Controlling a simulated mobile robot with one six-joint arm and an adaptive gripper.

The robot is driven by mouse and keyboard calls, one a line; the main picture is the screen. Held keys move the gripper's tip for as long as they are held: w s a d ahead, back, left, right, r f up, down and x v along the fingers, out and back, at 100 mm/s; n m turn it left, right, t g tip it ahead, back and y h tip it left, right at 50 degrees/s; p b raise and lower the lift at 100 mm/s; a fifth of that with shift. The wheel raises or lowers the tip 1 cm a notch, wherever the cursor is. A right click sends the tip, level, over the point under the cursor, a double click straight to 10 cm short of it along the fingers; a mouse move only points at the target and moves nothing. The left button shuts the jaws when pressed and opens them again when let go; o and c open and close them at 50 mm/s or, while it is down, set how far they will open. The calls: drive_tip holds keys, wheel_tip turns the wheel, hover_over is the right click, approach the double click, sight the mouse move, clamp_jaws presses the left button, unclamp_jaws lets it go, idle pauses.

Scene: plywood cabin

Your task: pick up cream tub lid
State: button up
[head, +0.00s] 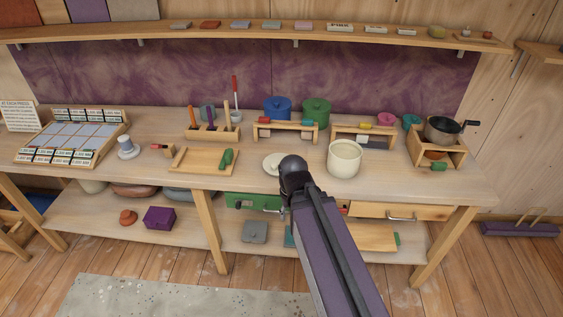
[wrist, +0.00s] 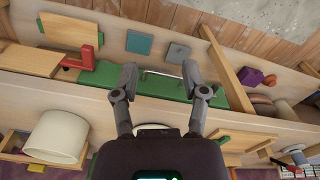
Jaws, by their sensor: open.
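The cream tub lid (head: 274,162) is a flat round cream disc on the workbench, left of the open cream tub (head: 344,160). In the wrist view only a thin strip of the lid (wrist: 153,127) shows, between the finger bases and above my gripper's dark body, which hides the rest. My gripper (wrist: 160,72) is open, with nothing between its fingers; its tips reach over the bench's front edge and the green drawer. In the head view my arm ends right beside the lid, and my fingers are hard to make out. The tub also shows in the wrist view (wrist: 58,136).
A wooden tray with a green handle (head: 204,160) lies left of the lid. Behind stand a blue pot (head: 277,107), a green pot (head: 316,110) and wooden racks. A green drawer (head: 247,201) with a metal handle is under the bench front. A pan (head: 442,129) stands right.

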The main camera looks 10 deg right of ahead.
drive_tip(key=shift+d, duration=0.2)
drive_tip(key=shift+o, duration=0.2)
drive_tip(key=shift+o, duration=0.8)
drive_tip(key=w+f+n+h+b, duration=0.3)
drive_tip(key=w+n+h+b, duration=0.15)
drive_tip(key=w+n, duration=0.3)
drive_tip(key=w+a+n+t+h+b, duration=0.1)
drive_tip(key=w+a+n+h+b, duration=0.1)
drive_tip(key=w+n, duration=0.3)
drive_tip(key=w+a+n+t+h+b, duration=0.1)
drive_tip(key=w+a+n+h+b, duration=0.2)
drive_tip(key=w+a+n, duration=0.1)
drive_tip(key=w+a+n+t+h+b, duration=0.2)
drive_tip(key=w+a+n+b, duration=0.1)
drive_tip(key=w+n, duration=0.3)
drive_tip(key=shift+w+a+r+h, duration=0.2)
drive_tip(key=shift+w+a, duration=0.05)
drive_tip(key=shift+w, duration=0.25)
drive_tip(key=shift+w+a+r+h, duration=0.15)
drive_tip(key=shift+w+a+r, duration=0.1)
drive_tip(key=shift+w, duration=0.2)
drive_tip(key=shift+w+a+r+n+t+h+b, duration=0.2)
drive_tip(key=shift+a+n, duration=0.1)
drive_tip(key=shift+n, duration=0.1)
drive_tip(key=shift+w+a+r+n+t+h+b, duration=0.1)
drive_tip(key=shift+w+a+n+b, duration=0.05)
drive_tip(key=shift+a+n+b, duration=0.15)
